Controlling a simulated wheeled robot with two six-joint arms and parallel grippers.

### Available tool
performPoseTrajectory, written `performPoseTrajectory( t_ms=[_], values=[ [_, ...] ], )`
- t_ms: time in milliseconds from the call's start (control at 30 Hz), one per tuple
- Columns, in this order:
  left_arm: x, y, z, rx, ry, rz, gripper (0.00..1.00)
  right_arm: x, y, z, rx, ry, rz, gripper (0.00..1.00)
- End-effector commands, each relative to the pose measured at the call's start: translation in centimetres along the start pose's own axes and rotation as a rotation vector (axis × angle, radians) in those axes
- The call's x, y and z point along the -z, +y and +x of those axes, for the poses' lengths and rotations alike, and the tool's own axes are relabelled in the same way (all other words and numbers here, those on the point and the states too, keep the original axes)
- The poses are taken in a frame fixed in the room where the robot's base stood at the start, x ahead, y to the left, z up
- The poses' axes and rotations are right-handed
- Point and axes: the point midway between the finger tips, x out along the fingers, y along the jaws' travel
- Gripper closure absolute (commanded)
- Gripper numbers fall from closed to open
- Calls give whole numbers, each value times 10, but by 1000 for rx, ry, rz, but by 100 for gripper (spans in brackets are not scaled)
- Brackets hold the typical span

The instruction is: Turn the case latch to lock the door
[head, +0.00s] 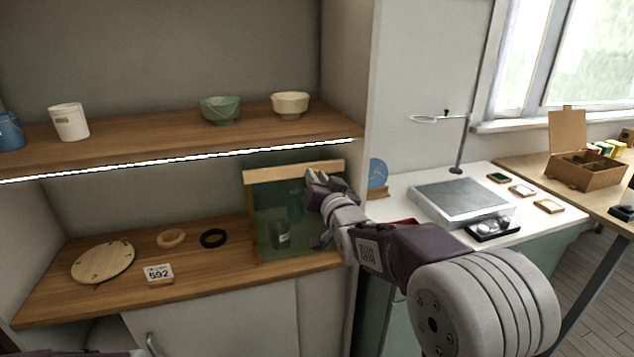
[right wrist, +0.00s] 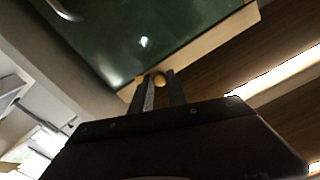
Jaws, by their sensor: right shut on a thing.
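The case (head: 285,174) stands on the lower wooden shelf, with a pale wood top rail and a greenish glass front. A vase (head: 296,203) and a cup (head: 279,236) show through the glass. My right gripper (head: 316,178) is at the upper right of the case front, its arm hiding the right edge. In the right wrist view, my right gripper's fingers (right wrist: 158,95) are shut on the small round brass latch (right wrist: 160,80) by the wooden rail (right wrist: 200,48). The latch's turn angle cannot be told. My left gripper is not in view.
A round board (head: 103,262), two rings and a number card (head: 158,273) lie on the lower shelf. Bowls (head: 290,105) and cups stand on the shelf above. A white table (head: 400,206) with a grey slab (head: 460,202) stands to the right.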

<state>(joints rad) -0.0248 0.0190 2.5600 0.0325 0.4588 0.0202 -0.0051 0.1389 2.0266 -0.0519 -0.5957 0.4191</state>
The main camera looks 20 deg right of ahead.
Motion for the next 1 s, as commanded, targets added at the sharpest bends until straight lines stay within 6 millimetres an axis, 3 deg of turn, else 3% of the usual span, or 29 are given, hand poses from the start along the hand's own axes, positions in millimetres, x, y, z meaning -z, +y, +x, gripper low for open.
performPoseTrajectory(
  t_ms=[1000],
  values=[
    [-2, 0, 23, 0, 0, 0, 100, -1, 0, 0, 0, 0, 938, 100]
  ],
)
